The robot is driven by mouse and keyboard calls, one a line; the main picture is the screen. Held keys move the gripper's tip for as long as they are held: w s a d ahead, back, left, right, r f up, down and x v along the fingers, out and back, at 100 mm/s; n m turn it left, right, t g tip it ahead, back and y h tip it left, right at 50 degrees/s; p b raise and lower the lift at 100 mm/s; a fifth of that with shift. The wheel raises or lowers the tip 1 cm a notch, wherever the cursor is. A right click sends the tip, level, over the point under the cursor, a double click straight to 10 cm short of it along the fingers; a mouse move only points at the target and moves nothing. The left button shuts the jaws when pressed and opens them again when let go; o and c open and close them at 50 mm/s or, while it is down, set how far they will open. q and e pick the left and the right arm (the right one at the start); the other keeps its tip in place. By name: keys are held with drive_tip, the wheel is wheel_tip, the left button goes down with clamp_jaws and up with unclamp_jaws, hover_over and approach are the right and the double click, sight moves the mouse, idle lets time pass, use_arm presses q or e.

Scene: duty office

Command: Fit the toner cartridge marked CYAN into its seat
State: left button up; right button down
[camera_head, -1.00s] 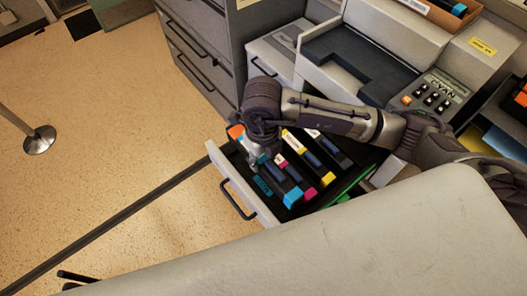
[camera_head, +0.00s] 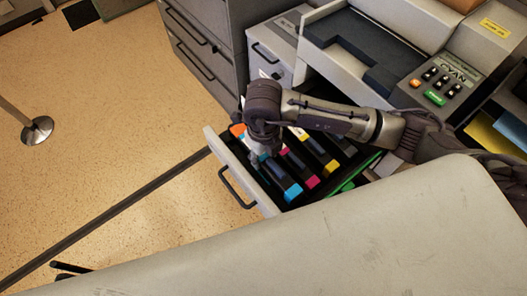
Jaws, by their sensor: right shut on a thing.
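My right gripper (camera_head: 259,156) reaches down into the left part of the open drawer (camera_head: 239,172). It is shut on the cyan cartridge (camera_head: 280,178), a dark block with a bright cyan end. My wrist hides the cartridge's far end and most of the fingers. The cartridge lies along the leftmost row, beside the magenta-ended cartridge (camera_head: 312,182) and, further right, the yellow-ended cartridge (camera_head: 330,167). Its seat is hidden beneath it, and I cannot tell whether it is fully down. The printer panel (camera_head: 440,82) reads CYAN. My left gripper is not in view.
The pale printer (camera_head: 290,66) stands behind the drawer, with a grey cabinet (camera_head: 197,45) to its left. A pale, scuffed surface (camera_head: 330,245) fills the foreground. A post base (camera_head: 37,131) stands on the open floor at the left.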

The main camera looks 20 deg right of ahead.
drive_tip(key=shift+f+b, duration=0.8)
drive_tip(key=shift+f, duration=0.65)
drive_tip(key=shift+f+b, duration=1.1)
drive_tip(key=shift+f, duration=0.1)
drive_tip(key=c, duration=0.6)
unclamp_jaws()
drive_tip(key=shift+r+p, duration=2.85)
drive_tip(key=shift+r, duration=1.7)
drive_tip(key=shift+f, duration=0.1)
